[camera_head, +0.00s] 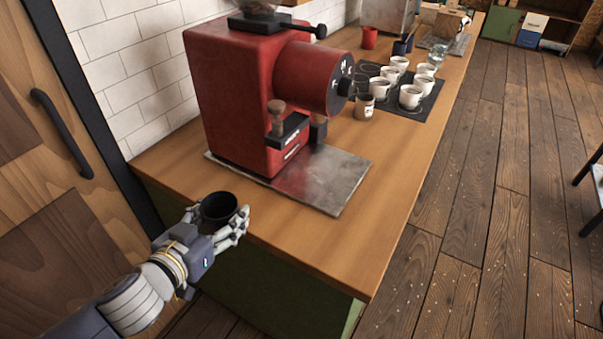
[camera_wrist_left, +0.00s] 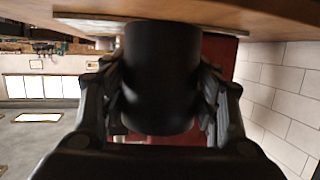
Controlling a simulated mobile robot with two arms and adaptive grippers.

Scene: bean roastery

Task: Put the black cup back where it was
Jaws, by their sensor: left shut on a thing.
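The black cup (camera_head: 219,210) is upright near the left end of the wooden counter, in front of the red roasting machine. My left gripper (camera_head: 217,220) is shut on it, with the fingers around its sides. In the left wrist view the black cup (camera_wrist_left: 162,78) fills the middle between the two fingers of my left gripper (camera_wrist_left: 162,100). I cannot tell whether the cup's base touches the counter. My right gripper is in neither view.
The red machine (camera_head: 235,95) stands on a grey metal plate (camera_head: 335,180). Further along the counter (camera_head: 395,205), several white cups stand on a dark mat (camera_head: 432,98), with a brown cup (camera_head: 364,106) beside them. The counter's near right part is bare.

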